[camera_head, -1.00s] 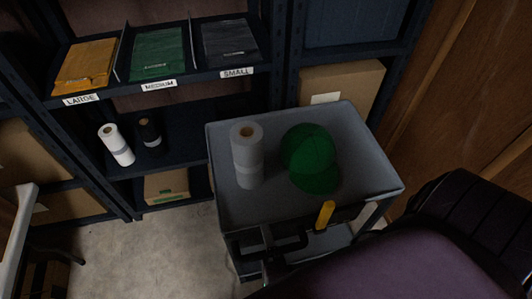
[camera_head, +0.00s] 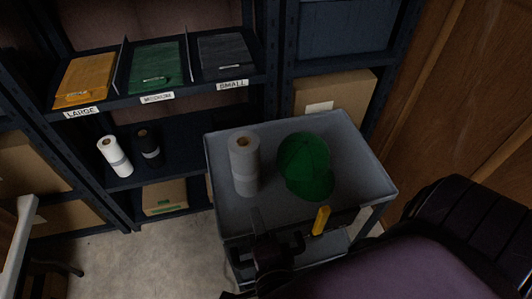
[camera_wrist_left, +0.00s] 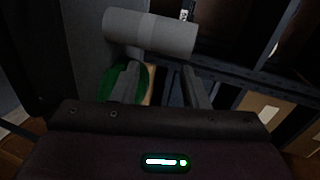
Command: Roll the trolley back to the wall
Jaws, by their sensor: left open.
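The grey trolley (camera_head: 376,211) stands in front of the shelving, its back edge close to the shelf front; I cannot tell whether they touch. On its top tray are an upright grey roll (camera_head: 244,168) and a green cap (camera_head: 305,165). My left gripper (camera_head: 277,229) is open at the trolley's near edge, beside the dark push handle; I cannot tell whether the handle lies between its fingers. In the left wrist view the open fingers (camera_wrist_left: 160,84) show with the roll (camera_wrist_left: 150,32) and part of the cap (camera_wrist_left: 140,83) beyond them. My right gripper is not in view.
A yellow-handled item (camera_head: 321,220) is at the trolley's near edge. Shelves hold LARGE (camera_head: 82,112), MEDIUM and SMALL mailers, two rolls (camera_head: 115,156) and boxes (camera_head: 335,90). A wooden panel (camera_head: 455,90) is on the right. Bare floor (camera_head: 165,255) shows left of the trolley.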

